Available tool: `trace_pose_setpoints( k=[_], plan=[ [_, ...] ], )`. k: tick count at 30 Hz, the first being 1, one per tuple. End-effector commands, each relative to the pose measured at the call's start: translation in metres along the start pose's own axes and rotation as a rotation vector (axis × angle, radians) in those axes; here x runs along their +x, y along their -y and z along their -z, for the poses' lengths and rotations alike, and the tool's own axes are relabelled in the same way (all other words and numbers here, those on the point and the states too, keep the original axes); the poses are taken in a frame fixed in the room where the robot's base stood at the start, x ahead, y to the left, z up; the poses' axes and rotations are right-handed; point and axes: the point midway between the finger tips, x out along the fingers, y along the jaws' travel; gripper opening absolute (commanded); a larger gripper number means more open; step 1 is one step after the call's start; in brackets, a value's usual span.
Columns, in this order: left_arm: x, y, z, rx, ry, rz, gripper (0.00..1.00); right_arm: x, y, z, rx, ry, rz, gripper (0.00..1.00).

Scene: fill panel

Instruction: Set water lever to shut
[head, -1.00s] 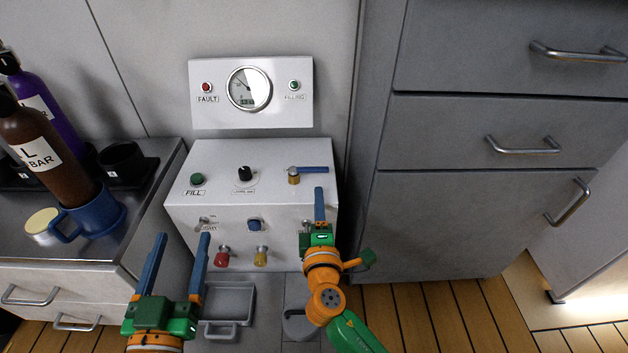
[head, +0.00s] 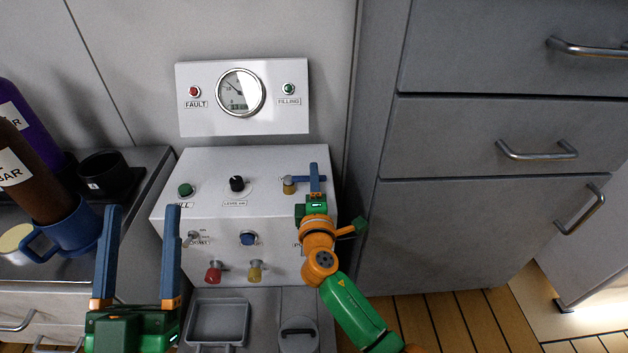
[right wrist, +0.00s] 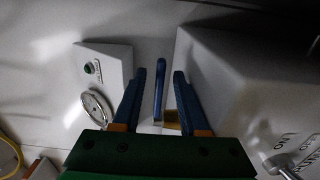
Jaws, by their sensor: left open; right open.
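The lever with a blue handle (head: 301,180) and a brass base (head: 289,187) is on top of the white panel box, at its right. Its handle points to the right; its label is hidden. My right gripper (head: 314,172) is at the handle. In the right wrist view the blue handle (right wrist: 160,88) stands between the two open fingers of my right gripper (right wrist: 157,95), with a visible gap on each side. My left gripper (head: 142,212) is open and empty, in front of the box's left side.
The white box (head: 210,165) also carries a green button (head: 185,190), a black knob (head: 237,184), a blue button (head: 249,239), and red (head: 213,272) and yellow (head: 255,271) fittings. A gauge panel (head: 240,95) is behind. Drawers (head: 480,220) stand right, bottles and a blue mug (head: 70,238) left.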

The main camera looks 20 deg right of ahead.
Motion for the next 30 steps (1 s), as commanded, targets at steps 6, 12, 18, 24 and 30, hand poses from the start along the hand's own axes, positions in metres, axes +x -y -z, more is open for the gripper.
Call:
trace_pose_setpoints(
  k=[6,12,18,24,30],
  plan=[
    [-0.0005,-0.0014,0.0116,0.000,-0.061,-0.004,0.70,0.0060,-0.0004,-0.0003,0.000,0.001,0.000,0.42],
    [-0.0004,-0.0013,0.0114,-0.001,-0.059,-0.003,0.70,0.0057,-0.0003,-0.0002,0.000,0.000,0.000,0.26],
    [-0.0004,-0.0013,0.0111,0.000,-0.058,-0.003,0.70,0.0055,-0.0002,-0.0002,0.000,0.000,0.000,0.00],
    [-0.0004,-0.0012,0.0108,0.000,-0.057,-0.003,0.70,0.0054,-0.0001,-0.0001,0.000,0.000,0.001,0.00],
    [-0.0004,-0.0011,0.0106,0.000,-0.056,-0.003,0.70,0.0054,0.0001,-0.0001,0.000,0.000,0.001,0.00]
  ],
)
